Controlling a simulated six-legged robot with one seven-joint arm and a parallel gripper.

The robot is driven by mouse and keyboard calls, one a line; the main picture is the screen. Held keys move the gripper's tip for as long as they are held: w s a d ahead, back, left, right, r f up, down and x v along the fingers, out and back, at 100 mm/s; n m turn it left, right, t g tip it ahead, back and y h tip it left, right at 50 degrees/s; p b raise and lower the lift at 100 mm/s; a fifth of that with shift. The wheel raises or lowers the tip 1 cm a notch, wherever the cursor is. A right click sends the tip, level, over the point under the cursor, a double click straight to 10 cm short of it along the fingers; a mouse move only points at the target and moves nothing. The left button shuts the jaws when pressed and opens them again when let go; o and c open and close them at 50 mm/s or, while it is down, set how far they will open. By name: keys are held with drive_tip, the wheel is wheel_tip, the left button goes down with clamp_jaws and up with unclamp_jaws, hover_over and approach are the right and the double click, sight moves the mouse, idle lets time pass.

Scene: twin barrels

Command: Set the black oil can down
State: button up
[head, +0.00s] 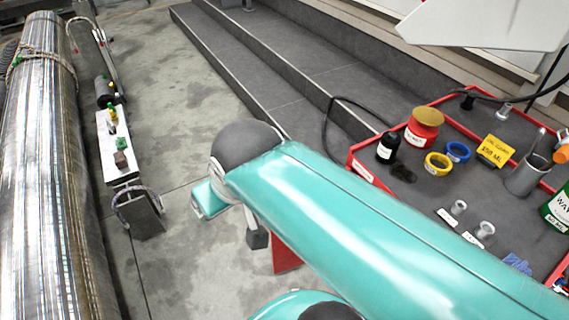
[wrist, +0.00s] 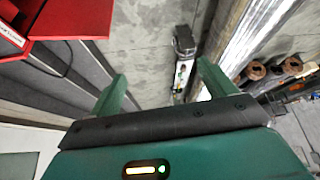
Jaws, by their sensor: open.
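A small black can or bottle (head: 387,147) with a pale label stands upright on the dark, red-edged bench top (head: 425,190) in the head view. It is the only thing there that looks like the black oil can. My gripper (wrist: 161,75) is open in the wrist view, its two green fingers wide apart with nothing between them. The can does not show in the wrist view. My teal arm crosses the head view, and its fingertips cannot be made out there.
Close around the can are a red jar (head: 423,131), a yellow ring (head: 438,163) and a blue ring (head: 458,152). A narrow white stand (head: 115,150) with small items is beside a big metal cylinder (head: 45,180). Grey steps (head: 250,60) rise behind.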

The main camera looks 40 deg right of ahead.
drive_tip(key=w+d+f+m+t+h, duration=0.1)
drive_tip(key=w+d+f+m+t, duration=0.3)
drive_tip(key=w+d, duration=0.65)
drive_tip(key=w+d+f+m+h, duration=0.2)
drive_tip(key=w+d+f+m, duration=0.15)
drive_tip(key=d, duration=0.35)
drive_tip(key=w+d+f+m+h, duration=0.2)
drive_tip(key=d+f+h, duration=0.1)
drive_tip(key=d+f, duration=0.25)
drive_tip(key=m+g+h, duration=0.5)
drive_tip(key=m+h, duration=0.1)
drive_tip(key=h, duration=0.5)
approach(388, 151)
drive_tip(key=shift+n, duration=0.25)
drive_tip(key=x, duration=0.7)
drive_tip(key=shift+w+d, duration=0.15)
drive_tip(key=shift+d, duration=0.1)
drive_tip(key=x, duration=0.5)
drive_tip(key=shift+w+d, duration=0.25)
drive_tip(key=shift+w, duration=0.1)
